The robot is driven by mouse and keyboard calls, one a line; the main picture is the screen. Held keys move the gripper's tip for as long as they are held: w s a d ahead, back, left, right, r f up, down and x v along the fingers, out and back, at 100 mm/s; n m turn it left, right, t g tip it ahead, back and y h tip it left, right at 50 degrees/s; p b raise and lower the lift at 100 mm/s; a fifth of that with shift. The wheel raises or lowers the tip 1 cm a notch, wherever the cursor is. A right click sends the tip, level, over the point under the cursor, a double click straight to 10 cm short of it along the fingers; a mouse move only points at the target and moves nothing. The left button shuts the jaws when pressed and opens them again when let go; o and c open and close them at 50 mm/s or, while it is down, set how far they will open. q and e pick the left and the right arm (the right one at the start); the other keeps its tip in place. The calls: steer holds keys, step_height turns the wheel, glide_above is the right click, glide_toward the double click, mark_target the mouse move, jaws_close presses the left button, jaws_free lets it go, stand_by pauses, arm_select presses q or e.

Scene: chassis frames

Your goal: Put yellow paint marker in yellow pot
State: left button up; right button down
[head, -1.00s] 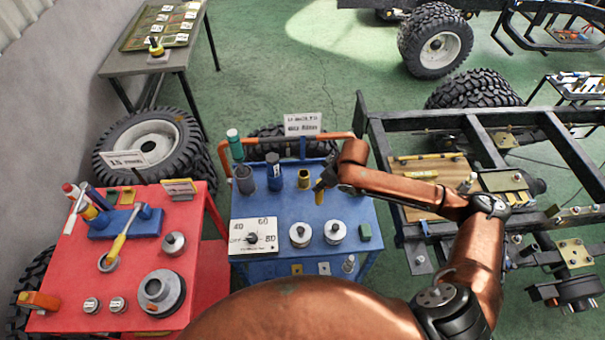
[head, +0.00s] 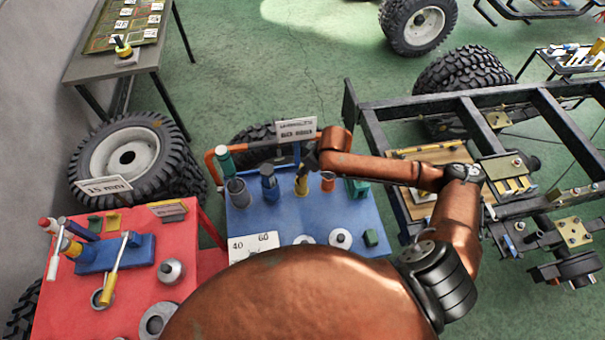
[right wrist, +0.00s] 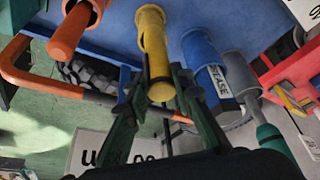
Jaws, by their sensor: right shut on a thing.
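The yellow pot (head: 302,187) stands on the blue table top, in the row of pots along its far side. My right gripper (head: 309,158) is right above it. In the right wrist view, which looks upside down, the yellow pot (right wrist: 150,16) is at the top centre. My right gripper (right wrist: 150,84) is shut on the yellow paint marker (right wrist: 160,85). The marker lines up with the pot, its far end at or inside the mouth; I cannot tell how deep. My left gripper is out of view.
Close beside the yellow pot are an orange pot (head: 327,184) and a blue pot (head: 269,187). An orange rail (head: 262,143) and a sign (head: 296,130) stand behind. A red table (head: 185,240) is at left.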

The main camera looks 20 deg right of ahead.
steer(key=shift+w+a+f, duration=0.15)
steer(key=shift+w+f, duration=0.8)
steer(key=shift+f, duration=0.3)
step_height(320, 180, down, 2)
steer(key=shift+f, duration=0.2)
steer(key=shift+s+r, duration=0.1)
steer(key=shift+s, duration=0.05)
steer(key=shift+w+f, duration=0.25)
steer(key=shift+w, duration=0.05)
steer(key=c, duration=2)
jaws_free()
steer(key=o, duration=0.3)
steer(key=shift+s+r, duration=0.1)
steer(key=shift+s, duration=0.1)
steer(key=shift+w, duration=0.1)
steer(key=shift+r, duration=0.45)
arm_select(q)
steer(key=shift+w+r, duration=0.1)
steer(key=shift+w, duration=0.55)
arm_select(e)
steer(key=v, duration=1.1)
steer(key=shift+r, duration=0.15)
